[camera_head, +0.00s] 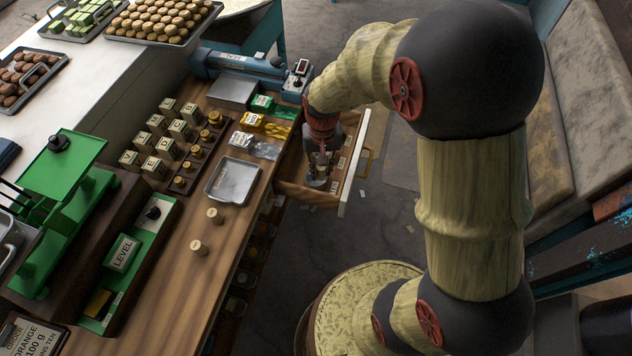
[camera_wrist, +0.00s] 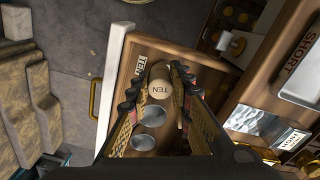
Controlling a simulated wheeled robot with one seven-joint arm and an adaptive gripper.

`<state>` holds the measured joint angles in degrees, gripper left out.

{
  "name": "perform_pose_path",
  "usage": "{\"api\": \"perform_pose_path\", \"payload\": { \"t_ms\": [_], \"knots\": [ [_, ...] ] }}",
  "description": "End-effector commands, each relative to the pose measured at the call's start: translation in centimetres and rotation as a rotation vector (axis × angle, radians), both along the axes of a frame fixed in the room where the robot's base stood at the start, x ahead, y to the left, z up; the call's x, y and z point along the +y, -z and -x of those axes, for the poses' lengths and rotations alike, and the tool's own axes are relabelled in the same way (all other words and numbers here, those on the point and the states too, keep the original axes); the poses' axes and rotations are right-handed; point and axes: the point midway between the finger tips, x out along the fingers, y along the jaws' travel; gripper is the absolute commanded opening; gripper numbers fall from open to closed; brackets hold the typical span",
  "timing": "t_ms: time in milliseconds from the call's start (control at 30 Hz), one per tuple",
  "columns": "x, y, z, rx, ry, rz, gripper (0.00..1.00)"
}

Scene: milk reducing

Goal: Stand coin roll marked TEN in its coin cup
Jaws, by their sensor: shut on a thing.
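The coin roll marked TEN (camera_wrist: 160,90) is a pale round roll with its lettered end facing the wrist camera. My gripper (camera_wrist: 157,80) is shut on it, one finger on each side. In the head view my gripper (camera_head: 320,168) points down into the open drawer (camera_head: 296,190). In the wrist view a TEN label (camera_wrist: 140,67) lies on the drawer wood beside the roll. Two round metal cups (camera_wrist: 153,116) (camera_wrist: 143,142) show nearer the wrist. The roll's lower end is hidden, so I cannot tell whether it is inside a cup.
The drawer's front and handle (camera_head: 365,160) stand out over the floor. On the counter are a metal tray (camera_head: 233,181), two loose rolls (camera_head: 215,215) (camera_head: 198,247), several lettered blocks (camera_head: 155,167) and a green scale (camera_head: 62,170).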

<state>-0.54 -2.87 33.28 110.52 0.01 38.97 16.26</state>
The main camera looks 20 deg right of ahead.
Motion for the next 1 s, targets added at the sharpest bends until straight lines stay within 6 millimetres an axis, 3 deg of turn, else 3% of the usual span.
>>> {"api": "perform_pose_path", "payload": {
  "t_ms": [100, 200, 400, 567, 867, 1000],
  "knots": [
    [0.1, -1.7, 3.6, -0.003, 0.107, 0.0, 0.0],
    [0.2, -2.7, 5.9, -0.001, 0.178, -0.001, 0.0],
    [0.2, -3.3, 8.1, 0.0, 0.254, 0.0, 0.0],
    [0.1, -2.2, 6.2, 0.004, 0.262, -0.001, 0.0],
    [-0.2, 0.9, -0.5, 0.003, 0.261, 0.0, 0.0],
    [-0.3, 3.4, -2.5, 0.005, 0.261, 0.0, 0.0]
  ]
}}
